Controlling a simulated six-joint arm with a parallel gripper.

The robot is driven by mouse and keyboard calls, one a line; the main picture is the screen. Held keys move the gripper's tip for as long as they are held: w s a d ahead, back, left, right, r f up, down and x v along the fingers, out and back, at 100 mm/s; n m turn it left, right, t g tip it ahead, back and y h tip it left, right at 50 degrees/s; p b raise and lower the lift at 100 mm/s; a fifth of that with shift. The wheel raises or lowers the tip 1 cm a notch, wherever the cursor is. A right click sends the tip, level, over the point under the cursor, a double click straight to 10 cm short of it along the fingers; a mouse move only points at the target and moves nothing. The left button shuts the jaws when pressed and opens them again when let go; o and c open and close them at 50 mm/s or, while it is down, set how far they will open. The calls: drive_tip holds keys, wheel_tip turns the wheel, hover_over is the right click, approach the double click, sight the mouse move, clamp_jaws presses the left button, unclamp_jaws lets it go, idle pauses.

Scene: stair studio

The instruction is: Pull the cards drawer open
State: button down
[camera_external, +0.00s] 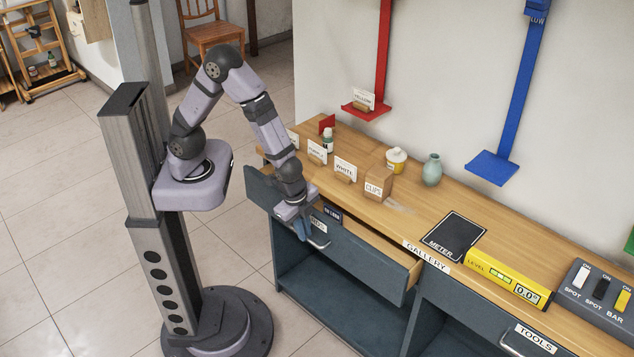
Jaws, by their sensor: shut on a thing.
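The cards drawer (365,258) has a dark blue-grey front and stands pulled out from the counter. Its pale wooden side and part of its inside show behind the front. Its label (319,225) is partly hidden, with only the last letters showing. My gripper (303,231) points down at the drawer front and is shut on the metal handle (319,242) below the label. My fingers hide the left part of the handle. How far the drawer is out cannot be measured exactly.
The wooden counter (400,213) holds a clips box (378,186), a vase (432,169), a black meter mat (454,235), a yellow level (505,275) and a switch box (600,296). A tools drawer (515,345) is at the lower right. Open tiled floor lies left of the counter.

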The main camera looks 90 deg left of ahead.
drive_tip(key=s+d+b, duration=0.1)
drive_tip(key=s+d, duration=0.8)
drive_tip(key=shift+s+d+b, duration=0.15)
drive_tip(key=shift+d+b, duration=0.1)
drive_tip(key=shift+b, duration=0.1)
drive_tip(key=c, duration=1.8)
unclamp_jaws()
drive_tip(key=shift+c, duration=0.2)
drive_tip(key=shift+r, duration=0.15)
wheel_tip(320, 180, up, 7)
drive_tip(key=s+p, duration=0.1)
drive_tip(key=shift+d, duration=0.45)
